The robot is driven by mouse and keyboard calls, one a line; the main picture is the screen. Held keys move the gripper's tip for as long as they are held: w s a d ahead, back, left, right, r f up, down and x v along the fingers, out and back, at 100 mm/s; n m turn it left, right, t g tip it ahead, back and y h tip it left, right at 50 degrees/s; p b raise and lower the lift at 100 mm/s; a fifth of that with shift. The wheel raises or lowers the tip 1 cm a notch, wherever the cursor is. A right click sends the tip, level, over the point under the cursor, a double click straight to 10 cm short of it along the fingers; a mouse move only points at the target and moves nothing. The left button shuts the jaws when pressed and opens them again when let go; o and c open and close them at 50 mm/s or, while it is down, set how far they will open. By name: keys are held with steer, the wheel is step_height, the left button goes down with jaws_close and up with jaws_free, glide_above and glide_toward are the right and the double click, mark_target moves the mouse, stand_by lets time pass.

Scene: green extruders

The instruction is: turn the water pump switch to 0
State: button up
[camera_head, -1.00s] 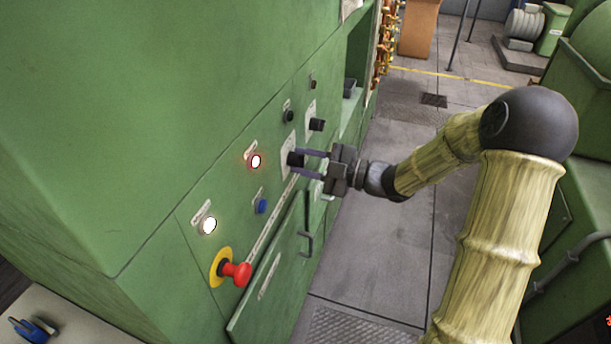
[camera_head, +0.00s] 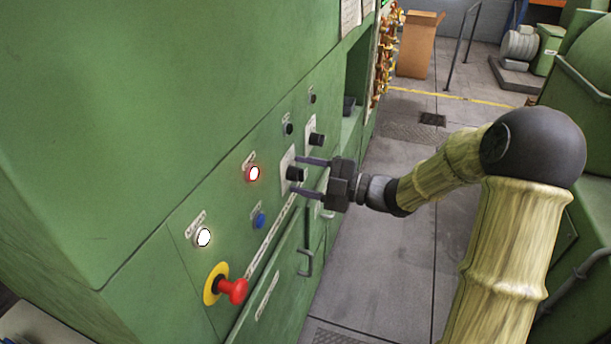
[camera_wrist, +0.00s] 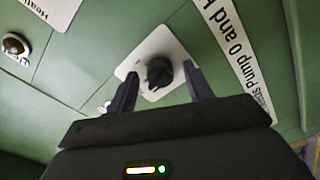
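A black rotary switch (camera_head: 294,174) on a white plate sits on the green panel in the head view. In the wrist view the same black knob (camera_wrist: 160,72) is on its white plate (camera_wrist: 176,49), beside a long label whose readable words include "Pump". My gripper (camera_head: 298,176) is at this switch, with one finger above the knob and one below it. In the wrist view my gripper (camera_wrist: 158,88) is open, with a finger on each side of the knob and visible gaps between. The knob's exact pointer position is too small to read.
A second black switch (camera_head: 316,139) is just beyond. A lit red-ringed button (camera_head: 254,173), a blue button (camera_head: 259,220), a white lit button (camera_head: 204,237) and a red emergency stop (camera_head: 232,290) are nearer. A door handle (camera_head: 306,262) lies below. The floor right of the panel is clear.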

steer(key=b+v, duration=0.2)
steer(key=v, duration=1.5)
steer(key=shift+d, duration=0.2)
steer(key=w+d+f+m+t+h+p, duration=0.15)
steer(key=w+m+t+h+p, duration=0.45)
steer(key=m+h, duration=0.8)
steer(key=s+a+f+m+g+h+p, duration=0.1)
steer(key=s+m+g, duration=0.3)
steer(key=s, duration=0.5)
steer(key=s+a+f+m+g+h+p, duration=0.1)
steer(key=s+a+f+m+g+h, duration=0.1)
steer(key=s+m+g, duration=0.3)
steer(key=s+f+m, duration=0.1)
steer(key=s+m, duration=0.2)
steer(key=s, duration=0.2)
steer(key=shift+f+g, duration=0.3)
steer(key=shift+f, duration=0.1)
